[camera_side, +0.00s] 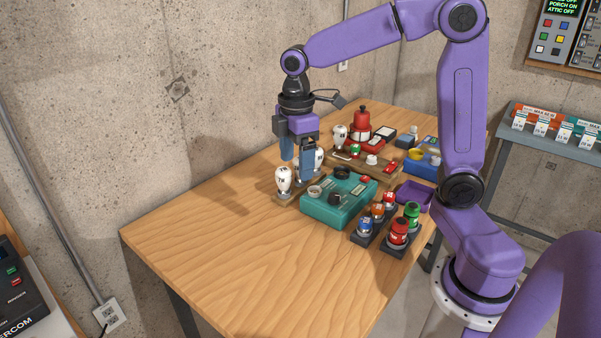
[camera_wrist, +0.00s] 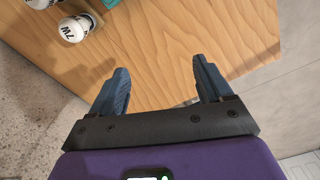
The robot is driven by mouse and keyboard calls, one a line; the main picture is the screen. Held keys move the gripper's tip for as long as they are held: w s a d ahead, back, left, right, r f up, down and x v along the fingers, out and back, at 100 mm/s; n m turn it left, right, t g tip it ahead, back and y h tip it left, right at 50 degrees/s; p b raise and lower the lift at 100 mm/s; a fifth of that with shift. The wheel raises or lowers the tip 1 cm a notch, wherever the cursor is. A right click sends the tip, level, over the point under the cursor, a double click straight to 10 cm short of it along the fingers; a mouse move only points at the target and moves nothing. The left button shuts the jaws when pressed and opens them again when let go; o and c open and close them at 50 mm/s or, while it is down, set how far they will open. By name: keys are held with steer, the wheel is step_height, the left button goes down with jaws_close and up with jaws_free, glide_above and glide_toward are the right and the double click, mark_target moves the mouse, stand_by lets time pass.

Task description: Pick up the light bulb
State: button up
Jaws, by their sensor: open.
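A white light bulb (camera_side: 283,179) with dark print stands at the left end of a small wooden holder on the table. A second white bulb (camera_side: 319,158) stands behind it, partly hidden by my gripper's finger. A third white bulb (camera_side: 340,134) is farther back. In the wrist view a bulb marked 7W (camera_wrist: 70,31) is at upper left, with another white one (camera_wrist: 40,3) cut off by the top edge. My gripper (camera_side: 298,160) is open and points down near the front two bulbs. In the wrist view its fingers (camera_wrist: 160,68) are apart with only bare table between them.
A teal box (camera_side: 315,211) with round sockets stands right of the bulbs. Dark holders with colored items (camera_side: 398,234) stand in front. A red item (camera_side: 362,122), a wooden board and a blue box (camera_side: 420,169) are behind. The table's front left (camera_side: 210,235) is clear.

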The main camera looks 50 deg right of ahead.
steer(key=w+d, duration=0.6)
steer(key=d, duration=0.3)
steer(key=w+d, duration=0.6)
steer(key=d, duration=0.4)
steer(key=shift+n, duration=0.3)
steer(key=f, duration=1.1)
steer(key=shift+w+a+f, duration=0.1)
steer(key=shift+a+f, duration=0.15)
steer(key=shift+w+a+f, duration=0.1)
steer(key=shift+w+f, duration=0.05)
steer(key=shift+f, duration=0.8)
steer(key=shift+w+a+f, duration=0.1)
steer(key=shift+w+f, duration=0.05)
steer(key=shift+f, duration=0.85)
steer(key=shift+w+f, duration=0.15)
steer(key=shift+f, duration=0.8)
steer(key=c, duration=1.1)
